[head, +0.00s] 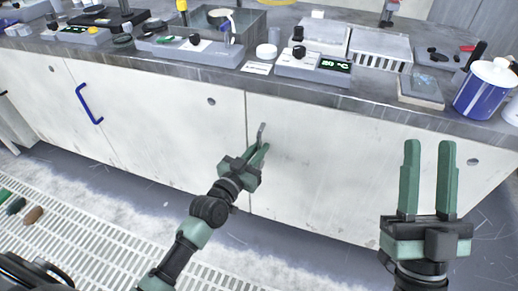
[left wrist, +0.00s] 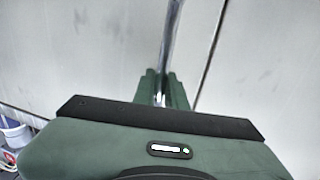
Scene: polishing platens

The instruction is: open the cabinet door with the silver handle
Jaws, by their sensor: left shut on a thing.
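A silver handle (head: 262,132) stands upright on the white cabinet door (head: 330,165), close to the seam on that door's left side. My left gripper (head: 258,154) is shut on the lower part of the handle. In the left wrist view the silver handle (left wrist: 173,40) rises from between the green fingers of the left gripper (left wrist: 161,92). A dark seam runs beside it. The door looks flush with its neighbour. My right gripper (head: 428,180) is open and empty, fingers upward, in front of the cabinet at the right.
A blue handle (head: 88,103) is on another door to the left. The worktop (head: 230,78) above holds control boxes (head: 313,66), a grey tray and a blue-and-white canister (head: 485,88). A perforated white floor mat (head: 80,240) lies at lower left.

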